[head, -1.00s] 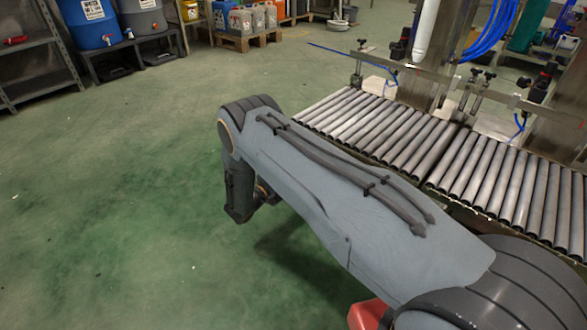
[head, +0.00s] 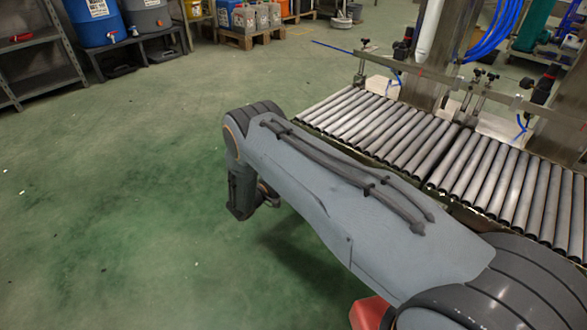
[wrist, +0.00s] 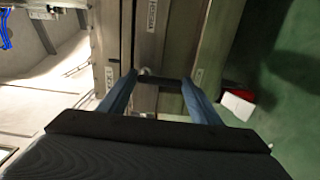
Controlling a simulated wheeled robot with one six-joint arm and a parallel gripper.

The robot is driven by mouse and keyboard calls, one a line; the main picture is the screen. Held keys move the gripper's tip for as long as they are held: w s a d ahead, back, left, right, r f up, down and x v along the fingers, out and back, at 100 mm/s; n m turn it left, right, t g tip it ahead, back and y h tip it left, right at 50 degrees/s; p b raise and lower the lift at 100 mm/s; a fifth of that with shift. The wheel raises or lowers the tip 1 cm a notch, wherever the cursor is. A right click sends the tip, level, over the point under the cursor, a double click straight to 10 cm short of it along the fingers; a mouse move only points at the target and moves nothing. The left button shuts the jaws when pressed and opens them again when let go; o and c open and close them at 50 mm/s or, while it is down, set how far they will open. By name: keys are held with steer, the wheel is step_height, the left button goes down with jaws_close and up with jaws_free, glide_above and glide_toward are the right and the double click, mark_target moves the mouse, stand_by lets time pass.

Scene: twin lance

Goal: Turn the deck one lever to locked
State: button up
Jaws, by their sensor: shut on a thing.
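In the wrist view, the two blue fingers of my gripper (wrist: 158,84) reach forward. A short dark grey bar, which looks like the deck one lever (wrist: 160,81), lies crosswise between the fingertips, and my gripper is shut on it. Behind it is a grey panel with upright rails and small white labels, too blurred to read. I cannot tell the lever's marked position. In the head view, my arm hides the lever, and my gripper is mostly hidden behind my wrist.
A roller conveyor (head: 390,125) runs along the right in the head view. The green floor (head: 110,190) on the left is clear. In the wrist view, a red and white object (wrist: 238,103) lies at right.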

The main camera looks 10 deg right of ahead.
steer(key=shift+s, duration=0.1)
steer(key=o, duration=1.1)
steer(key=shift+p+v, duration=1.1)
steer(key=shift+v, duration=2.85)
